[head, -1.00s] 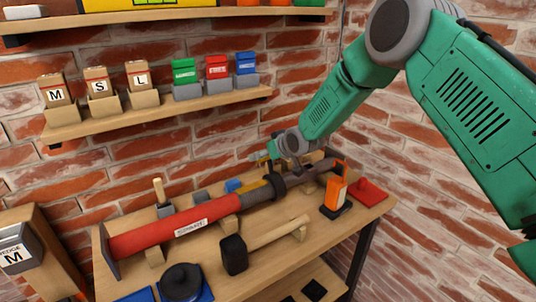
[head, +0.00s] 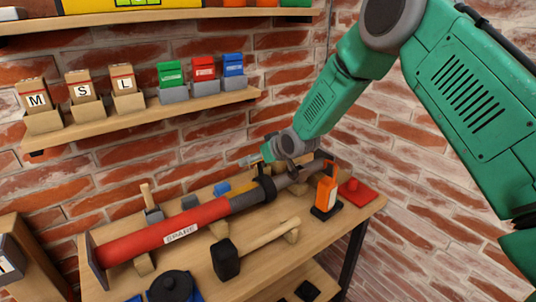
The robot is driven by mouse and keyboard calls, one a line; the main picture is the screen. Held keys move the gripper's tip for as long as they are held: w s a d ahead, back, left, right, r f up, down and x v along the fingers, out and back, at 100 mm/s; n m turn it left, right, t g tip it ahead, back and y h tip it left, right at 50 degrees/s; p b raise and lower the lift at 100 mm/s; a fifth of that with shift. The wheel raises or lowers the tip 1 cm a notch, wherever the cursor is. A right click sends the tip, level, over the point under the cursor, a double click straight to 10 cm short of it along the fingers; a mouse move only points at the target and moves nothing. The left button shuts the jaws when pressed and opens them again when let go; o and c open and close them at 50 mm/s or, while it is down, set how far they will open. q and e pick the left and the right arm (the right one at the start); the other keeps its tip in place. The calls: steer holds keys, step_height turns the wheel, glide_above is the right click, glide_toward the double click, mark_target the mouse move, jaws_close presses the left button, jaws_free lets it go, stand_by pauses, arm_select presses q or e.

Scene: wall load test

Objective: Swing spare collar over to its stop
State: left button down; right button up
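The spare tool is a long tube with a red section labelled SPARE (head: 180,229) and a grey section, lying across the wooden bench. Its dark collar (head: 268,189) is a ring around the tube where the grey section meets the dark shaft. A short dark lug appears to stand up from the collar. My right gripper (head: 252,160) is just behind and above the collar, close to the lug. Its fingers are small and partly hidden, so I cannot tell if they touch the lug. I cannot make out the stop. My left gripper is out of view.
In front of the tube lie a black-headed mallet (head: 226,259) and a round black lidded item (head: 171,286). A shelf (head: 150,108) with boxes hangs above on the brick wall.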

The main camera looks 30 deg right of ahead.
steer(key=v, duration=0.8)
steer(key=shift+s, duration=0.25)
